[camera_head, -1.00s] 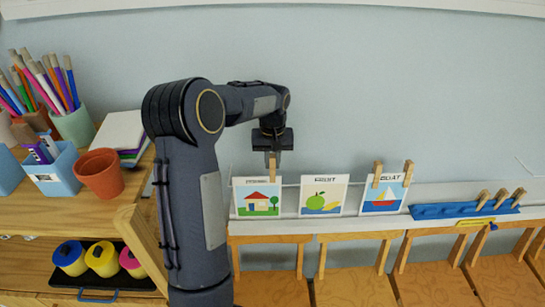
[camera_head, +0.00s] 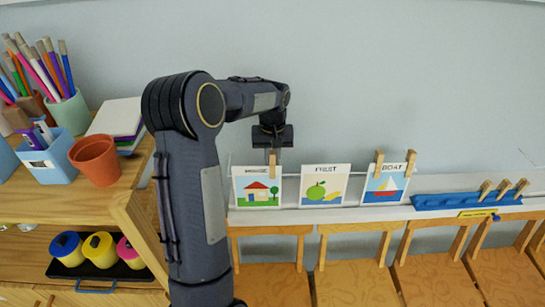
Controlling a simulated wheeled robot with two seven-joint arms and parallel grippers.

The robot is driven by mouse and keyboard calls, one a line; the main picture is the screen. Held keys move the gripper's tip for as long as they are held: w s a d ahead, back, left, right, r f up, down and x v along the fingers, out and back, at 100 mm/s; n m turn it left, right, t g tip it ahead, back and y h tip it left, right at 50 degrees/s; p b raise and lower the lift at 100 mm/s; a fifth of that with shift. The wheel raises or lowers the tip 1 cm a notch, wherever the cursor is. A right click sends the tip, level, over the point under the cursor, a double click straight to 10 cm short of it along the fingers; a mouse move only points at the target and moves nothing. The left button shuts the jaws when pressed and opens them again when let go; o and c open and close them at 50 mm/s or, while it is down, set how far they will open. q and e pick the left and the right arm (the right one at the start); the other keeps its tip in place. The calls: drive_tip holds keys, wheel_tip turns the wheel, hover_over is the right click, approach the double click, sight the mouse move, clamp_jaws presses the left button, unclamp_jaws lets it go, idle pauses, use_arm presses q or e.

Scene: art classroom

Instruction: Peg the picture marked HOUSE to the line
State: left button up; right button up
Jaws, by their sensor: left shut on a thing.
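The picture marked HOUSE (camera_head: 257,187) shows a red-roofed house and a tree. It stands upright at the left of the row of pictures on the white ledge. My left gripper (camera_head: 272,149) is right above its top edge, shut on a wooden peg (camera_head: 272,166). The peg points down and overlaps the picture's top edge, right of its middle. I cannot tell whether it grips the card. The thin line (camera_head: 345,175) runs along near the tops of the pictures. My right gripper is out of view.
The FRUIT picture (camera_head: 324,185) has no peg. The BOAT picture (camera_head: 386,186) has two pegs at its top. A blue rack (camera_head: 440,202) with 3 pegs is at right. A shelf (camera_head: 60,208) with a terracotta pot (camera_head: 96,160) is at left.

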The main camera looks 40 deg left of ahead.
use_arm(q)
drive_tip(key=shift+s+f, duration=0.1)
drive_tip(key=shift+f, duration=0.1)
drive_tip(key=o, duration=0.8)
drive_tip(key=shift+d, duration=0.1)
drive_tip(key=shift+o, duration=0.2)
drive_tip(key=shift+f, duration=0.1)
drive_tip(key=shift+o, duration=0.7)
drive_tip(key=shift+s, duration=0.1)
